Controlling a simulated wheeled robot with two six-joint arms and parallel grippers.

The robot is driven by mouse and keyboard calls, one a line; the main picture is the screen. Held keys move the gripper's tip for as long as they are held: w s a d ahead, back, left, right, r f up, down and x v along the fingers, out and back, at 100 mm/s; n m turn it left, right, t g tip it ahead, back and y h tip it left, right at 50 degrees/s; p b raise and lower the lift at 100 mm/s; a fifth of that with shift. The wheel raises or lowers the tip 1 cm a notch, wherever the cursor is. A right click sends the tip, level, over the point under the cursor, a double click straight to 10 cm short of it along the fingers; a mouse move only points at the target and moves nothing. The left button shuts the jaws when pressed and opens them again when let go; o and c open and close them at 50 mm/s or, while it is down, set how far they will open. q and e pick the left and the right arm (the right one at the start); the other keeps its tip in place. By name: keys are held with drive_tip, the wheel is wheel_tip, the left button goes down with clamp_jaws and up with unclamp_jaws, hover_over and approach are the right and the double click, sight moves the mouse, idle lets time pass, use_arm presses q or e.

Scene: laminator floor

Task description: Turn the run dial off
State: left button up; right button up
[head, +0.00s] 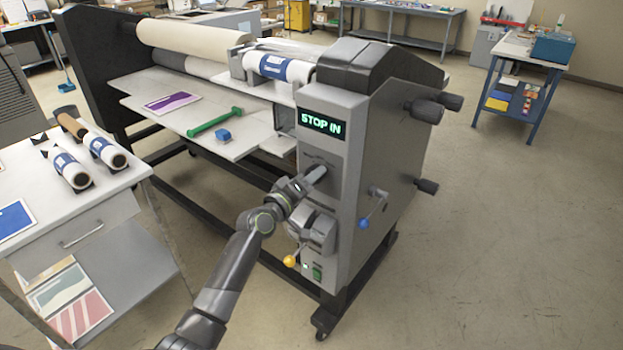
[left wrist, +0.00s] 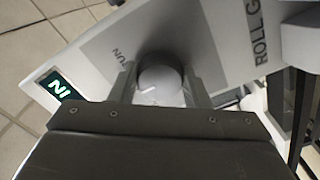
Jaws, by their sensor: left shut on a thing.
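The run dial (left wrist: 161,84) is a round grey knob with a small white mark on its face, on the grey control panel (head: 342,185) of the laminator. The letters "UN" show beside it in the left wrist view. My left gripper (head: 311,179) is shut on the dial, one finger on each side of it. In the head view the gripper mostly hides the dial. The green display (head: 322,123) above reads "STOP IN"; its edge shows in the left wrist view (left wrist: 59,87). My right gripper is not in view.
Below the dial are a grey unit with a yellow-knobbed lever (head: 290,261) and a green switch (head: 317,272). A blue-knobbed crank (head: 364,222) sits on the panel's right. A white side table (head: 110,180) with film rolls stands left.

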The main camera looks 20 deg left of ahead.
use_arm(q)
drive_tip(key=o, duration=1)
drive_tip(key=b+v, duration=0.2)
drive_tip(key=v, duration=1.5)
drive_tip(key=shift+s, duration=0.2)
drive_tip(key=shift+a, duration=0.1)
